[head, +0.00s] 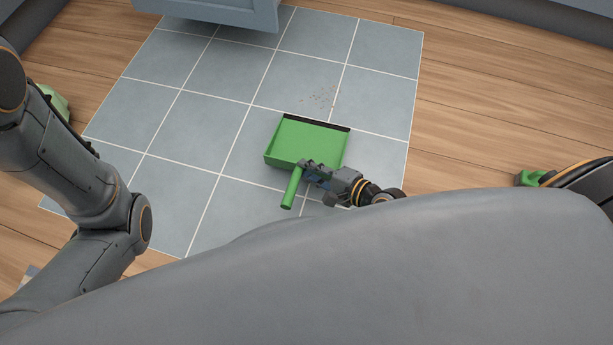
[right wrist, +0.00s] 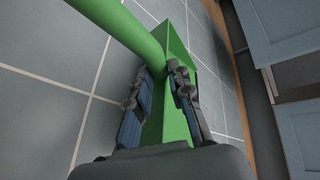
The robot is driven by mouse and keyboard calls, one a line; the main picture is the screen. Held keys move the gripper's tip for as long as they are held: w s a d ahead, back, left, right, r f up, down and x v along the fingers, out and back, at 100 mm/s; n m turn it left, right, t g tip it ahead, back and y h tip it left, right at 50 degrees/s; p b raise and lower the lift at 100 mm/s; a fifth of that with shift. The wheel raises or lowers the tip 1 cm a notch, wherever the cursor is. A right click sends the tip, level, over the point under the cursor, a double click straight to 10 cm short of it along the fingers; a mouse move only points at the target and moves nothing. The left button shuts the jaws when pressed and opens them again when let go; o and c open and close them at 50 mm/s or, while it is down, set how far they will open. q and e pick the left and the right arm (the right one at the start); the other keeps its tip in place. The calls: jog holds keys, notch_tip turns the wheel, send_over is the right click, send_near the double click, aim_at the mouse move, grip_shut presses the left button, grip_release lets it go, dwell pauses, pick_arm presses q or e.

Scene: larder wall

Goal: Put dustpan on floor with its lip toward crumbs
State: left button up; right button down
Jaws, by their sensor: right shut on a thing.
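The green dustpan (head: 300,145) is over the grey tiles, its dark lip (head: 316,123) at the far edge, facing the crumbs (head: 318,97). The crumbs are small specks on the tiles just beyond the lip. My right gripper (head: 311,170) is shut on the dustpan at the pan end of its handle (head: 292,188). In the right wrist view the green handle (right wrist: 128,28) passes between the fingers (right wrist: 162,100). I cannot tell whether the pan touches the floor. My left arm shows at the left, but its gripper is out of view.
A blue-grey cabinet piece (head: 225,12) juts over the far edge of the tiles. Wood floor (head: 480,110) surrounds the tiled patch (head: 190,115). A green thing (head: 56,103) is partly hidden behind my left arm, and another (head: 529,178) shows at the right. The left tiles are clear.

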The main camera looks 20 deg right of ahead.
jog(key=f+b, duration=0.3)
jog(key=f, duration=0.1)
jog(key=shift+w+a, duration=0.25)
jog(key=shift+w, duration=0.05)
jog(key=shift+r, duration=0.1)
jog(key=c, duration=1.2)
grip_release()
